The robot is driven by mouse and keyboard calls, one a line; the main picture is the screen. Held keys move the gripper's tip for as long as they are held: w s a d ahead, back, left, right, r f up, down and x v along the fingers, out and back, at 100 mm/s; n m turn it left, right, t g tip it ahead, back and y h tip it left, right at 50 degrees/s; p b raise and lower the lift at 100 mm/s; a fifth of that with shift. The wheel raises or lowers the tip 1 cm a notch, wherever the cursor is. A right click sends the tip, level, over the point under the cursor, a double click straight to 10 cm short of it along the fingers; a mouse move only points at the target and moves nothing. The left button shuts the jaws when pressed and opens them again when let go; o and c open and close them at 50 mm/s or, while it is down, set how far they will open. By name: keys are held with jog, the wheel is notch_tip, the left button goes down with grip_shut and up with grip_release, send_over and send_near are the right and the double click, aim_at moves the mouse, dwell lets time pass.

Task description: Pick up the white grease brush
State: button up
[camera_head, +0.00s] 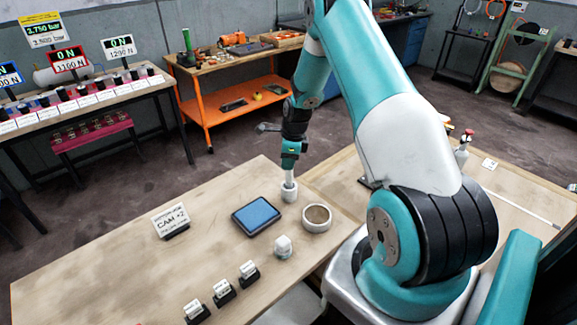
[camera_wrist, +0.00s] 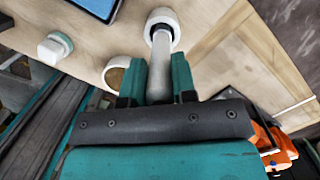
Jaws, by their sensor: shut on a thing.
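The white grease brush (camera_head: 289,178) stands upright with its lower end in a small white cup (camera_head: 289,195) on the wooden bench (camera_head: 110,262). My gripper (camera_head: 290,158) points down above the cup and is shut on the brush handle. In the wrist view, the teal fingers of my gripper (camera_wrist: 159,75) press on both sides of the pale brush handle (camera_wrist: 161,50), which runs down into the round white cup (camera_wrist: 163,14). The brush tip is hidden inside the cup.
A round white open container (camera_head: 317,218) stands close to the right of the cup. A white-topped jar (camera_head: 283,246), a blue pad in a dark tray (camera_head: 256,215) and a sign (camera_head: 169,220) stand nearby. Several small labelled holders line the front. The bench's left part is clear.

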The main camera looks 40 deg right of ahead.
notch_tip(320, 180, up, 19)
jog(key=b, duration=0.4)
jog(key=shift+r, duration=0.2)
jog(key=shift+f, duration=0.1)
dwell(1.8)
